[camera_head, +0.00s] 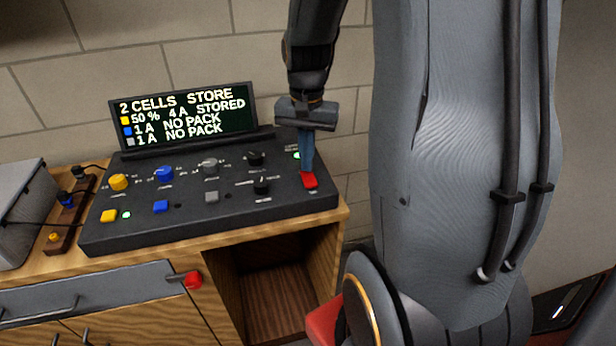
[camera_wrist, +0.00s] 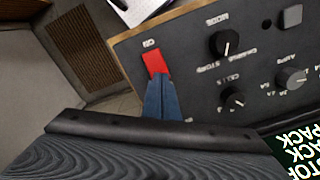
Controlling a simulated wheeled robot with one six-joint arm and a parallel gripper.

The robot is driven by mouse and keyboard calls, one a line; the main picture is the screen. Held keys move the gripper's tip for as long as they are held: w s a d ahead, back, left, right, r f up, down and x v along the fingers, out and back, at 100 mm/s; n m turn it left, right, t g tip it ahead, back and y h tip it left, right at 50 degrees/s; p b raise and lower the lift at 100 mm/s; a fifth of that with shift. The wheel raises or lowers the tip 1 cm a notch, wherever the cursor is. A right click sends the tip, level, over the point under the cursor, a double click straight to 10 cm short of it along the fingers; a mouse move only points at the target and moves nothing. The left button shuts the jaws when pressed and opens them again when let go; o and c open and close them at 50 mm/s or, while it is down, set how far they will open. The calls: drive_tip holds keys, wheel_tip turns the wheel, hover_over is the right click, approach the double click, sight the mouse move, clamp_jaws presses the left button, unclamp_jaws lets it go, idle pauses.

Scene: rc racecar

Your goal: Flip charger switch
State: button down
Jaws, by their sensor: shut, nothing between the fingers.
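The charger (camera_head: 135,226) is a black sloped console on a wooden cabinet, with its screen (camera_head: 184,119) standing behind. The red switch (camera_head: 309,181) is at the console's right end, and it also shows in the wrist view (camera_wrist: 154,62) beside an "ON" label. My gripper (camera_head: 307,170) points down with its fingers together at the switch's far edge. In the wrist view the fingertips (camera_wrist: 158,76) meet the red switch's near edge and hide part of it. I cannot tell whether they press on it. A green light glows just behind the fingers.
The console carries yellow (camera_head: 118,182), blue (camera_head: 164,174) and grey knobs, two black knobs and coloured buttons. The screen reads "2 cells store, 50%, 4 A, stored". A grey box (camera_head: 20,210) stands at the left. The cabinet has an open compartment (camera_head: 275,290) below.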

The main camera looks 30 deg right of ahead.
drive_tip(key=shift+f, duration=0.6)
idle(0.3)
wheel_tip(320, 180, up, 7)
drive_tip(key=p, duration=0.6)
idle(0.6)
drive_tip(key=s+a+f+n+b, duration=0.1)
drive_tip(key=a, duration=0.1)
drive_tip(key=s+a+f+n+b, duration=0.1)
drive_tip(key=a+n, duration=0.1)
drive_tip(key=a, duration=0.1)
drive_tip(key=s+a+f+n+b, duration=0.1)
drive_tip(key=a+n, duration=0.1)
drive_tip(key=a, duration=0.1)
drive_tip(key=shift+s+a+f+t+b, duration=0.2)
drive_tip(key=shift+s+t+b, duration=0.1)
drive_tip(key=shift+s+t, duration=0.1)
drive_tip(key=s+a+f+n+b, duration=0.1)
drive_tip(key=s+a+f+n, duration=0.1)
drive_tip(key=s+a+n, duration=0.1)
drive_tip(key=shift+s+a+n+t+b, duration=0.3)
drive_tip(key=shift+s+a+n+b, duration=0.1)
drive_tip(key=shift+a+n, duration=0.3)
drive_tip(key=shift+f, duration=0.1)
